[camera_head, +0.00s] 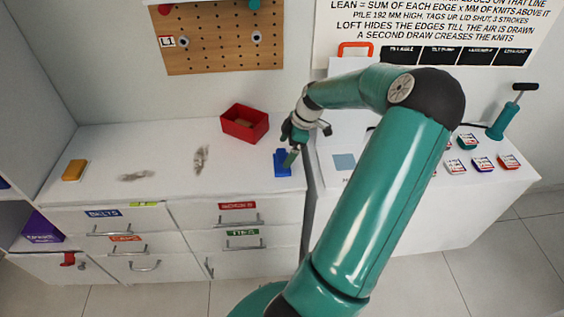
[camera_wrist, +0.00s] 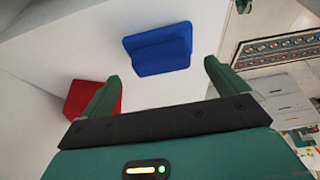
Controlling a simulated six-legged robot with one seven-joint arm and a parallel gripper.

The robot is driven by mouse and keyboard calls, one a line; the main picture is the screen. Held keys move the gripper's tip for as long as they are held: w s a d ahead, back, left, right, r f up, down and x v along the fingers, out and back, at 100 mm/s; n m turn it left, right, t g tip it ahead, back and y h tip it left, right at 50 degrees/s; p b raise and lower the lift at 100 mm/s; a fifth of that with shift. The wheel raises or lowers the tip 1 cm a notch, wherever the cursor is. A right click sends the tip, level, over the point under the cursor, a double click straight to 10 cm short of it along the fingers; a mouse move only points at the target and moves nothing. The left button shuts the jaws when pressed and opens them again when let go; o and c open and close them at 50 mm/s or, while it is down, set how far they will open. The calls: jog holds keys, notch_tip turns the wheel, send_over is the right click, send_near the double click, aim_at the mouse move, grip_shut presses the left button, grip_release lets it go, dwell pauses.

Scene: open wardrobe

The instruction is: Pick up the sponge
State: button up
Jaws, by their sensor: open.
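A yellow block (camera_head: 74,170) that looks like a sponge lies on the white counter at the far left, well away from my gripper. My gripper (camera_head: 291,156) is at the counter's right part, beside a blue object (camera_head: 282,165). In the wrist view my gripper (camera_wrist: 162,76) is open, with its two green fingers apart and nothing held. The blue object (camera_wrist: 158,48) appears beyond and between the fingertips there. I cannot tell whether they touch it. The yellow block is not in the wrist view.
A red open box (camera_head: 245,124) stands behind and left of my gripper and also shows in the wrist view (camera_wrist: 84,97). Two grey smudges (camera_head: 201,159) mark the counter between it and the yellow block. Drawers (camera_head: 128,220) are below; a pegboard (camera_head: 215,40) hangs behind.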

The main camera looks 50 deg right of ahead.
aim_at(281, 156)
jog(key=x, duration=0.4)
jog(key=shift+a, duration=0.2)
jog(key=c, duration=1.1)
jog(key=shift+o, duration=0.2)
jog(key=shift+r, duration=0.55)
notch_tip(281, 156, up, 2)
jog(key=shift+r, duration=0.2)
jog(key=s+a+r, duration=0.7)
jog(key=a+r, duration=0.2)
jog(key=a, duration=0.2)
jog(key=shift+s+a+r, duration=0.25)
jog(key=shift+s+a, duration=0.1)
jog(key=shift+s, duration=0.05)
